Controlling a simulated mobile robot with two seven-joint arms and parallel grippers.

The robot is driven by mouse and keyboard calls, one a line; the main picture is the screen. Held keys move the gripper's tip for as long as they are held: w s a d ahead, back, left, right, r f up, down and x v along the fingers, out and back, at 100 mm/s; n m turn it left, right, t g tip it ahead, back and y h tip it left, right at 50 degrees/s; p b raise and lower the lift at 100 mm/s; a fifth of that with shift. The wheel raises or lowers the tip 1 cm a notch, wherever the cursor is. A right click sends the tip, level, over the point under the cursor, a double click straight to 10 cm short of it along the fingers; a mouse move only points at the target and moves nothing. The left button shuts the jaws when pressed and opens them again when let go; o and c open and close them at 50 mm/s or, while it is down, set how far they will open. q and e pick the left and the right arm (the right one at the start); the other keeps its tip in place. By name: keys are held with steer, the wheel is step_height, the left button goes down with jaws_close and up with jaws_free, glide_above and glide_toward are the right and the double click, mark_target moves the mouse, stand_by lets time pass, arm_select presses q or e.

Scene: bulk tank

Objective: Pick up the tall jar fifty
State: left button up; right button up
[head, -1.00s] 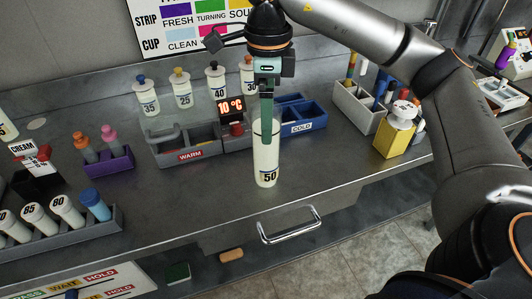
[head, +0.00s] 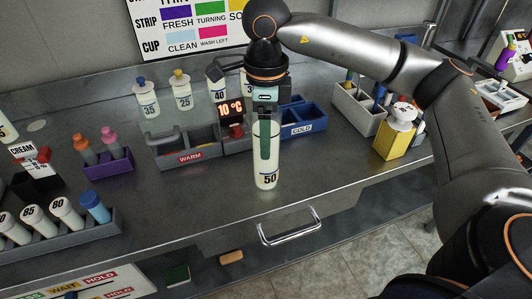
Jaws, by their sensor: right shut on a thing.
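The tall jar fifty (head: 266,181) is a clear cylinder with pale contents and a "50" label. It stands upright near the front edge of the steel counter, above the drawer handle in the picture. My right gripper (head: 265,142) comes down on it from above and is shut on it, with a green finger along the jar's upper part. The gripper hides the jar's top. Whether the jar's base touches the counter is hard to tell. My left gripper is not in view.
Behind stand the grey WARM tray (head: 185,162), the 10 °C display (head: 230,110) and the blue COLD tray (head: 303,131). A yellow block (head: 394,143) with a white jar is at right. A grey rack (head: 72,235) of labelled jars is at left.

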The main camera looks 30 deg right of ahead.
jaws_close()
steer(key=shift+r, duration=0.2)
stand_by(0.6)
